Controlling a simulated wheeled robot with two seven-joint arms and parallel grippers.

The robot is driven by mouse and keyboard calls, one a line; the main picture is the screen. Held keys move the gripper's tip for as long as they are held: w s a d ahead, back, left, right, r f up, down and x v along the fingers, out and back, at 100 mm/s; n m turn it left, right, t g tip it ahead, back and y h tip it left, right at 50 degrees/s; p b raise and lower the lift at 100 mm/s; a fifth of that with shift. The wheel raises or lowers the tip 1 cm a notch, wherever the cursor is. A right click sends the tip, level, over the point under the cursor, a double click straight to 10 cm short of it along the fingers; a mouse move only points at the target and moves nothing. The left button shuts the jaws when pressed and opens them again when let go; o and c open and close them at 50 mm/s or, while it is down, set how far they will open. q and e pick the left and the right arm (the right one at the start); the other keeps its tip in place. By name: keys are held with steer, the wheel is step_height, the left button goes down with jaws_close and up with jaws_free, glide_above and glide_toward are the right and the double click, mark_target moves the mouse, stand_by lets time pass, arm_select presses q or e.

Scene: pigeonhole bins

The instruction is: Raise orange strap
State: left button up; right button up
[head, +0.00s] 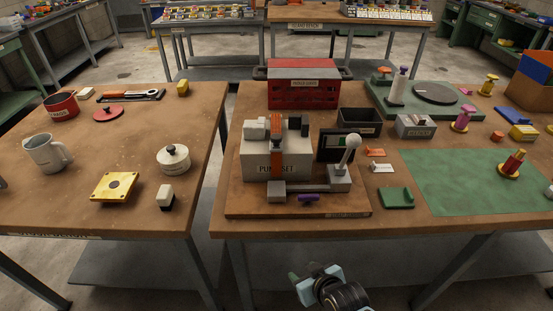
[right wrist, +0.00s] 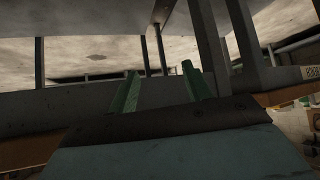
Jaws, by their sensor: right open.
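The orange strap (head: 277,156) runs up the front of the light grey box labelled "PUMP SET" (head: 254,165), between grey blocks on its top. My right gripper (head: 296,276) is low in front of the right table's front edge, well apart from the strap. In the right wrist view its two green fingers (right wrist: 160,88) stand apart with nothing between them, facing the underside of a table and its legs. The strap is not visible in that view. My left gripper is not in view.
A lever with a pale ball knob (head: 349,142) stands right of the box, with a purple piece (head: 308,198) in front. A dark bin (head: 360,122) and red toolbox (head: 303,88) stand behind. A green mat (head: 470,180) lies right. A gap separates the two tables.

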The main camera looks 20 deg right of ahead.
step_height(320, 180, up, 9)
steer(key=w+t+p, duration=0.1)
steer(key=w+t, duration=0.1)
steer(key=w, duration=0.1)
steer(key=m+t+p, duration=0.1)
steer(key=m+t, duration=0.1)
steer(key=t, duration=0.5)
glide_toward(278, 141)
steer(key=shift+h, duration=0.4)
steer(key=w, duration=1)
steer(key=shift+w+a+b, duration=0.35)
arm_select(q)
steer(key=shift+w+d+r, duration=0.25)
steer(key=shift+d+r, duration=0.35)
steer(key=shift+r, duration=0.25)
arm_select(e)
steer(key=shift+w, duration=0.5)
jaws_close()
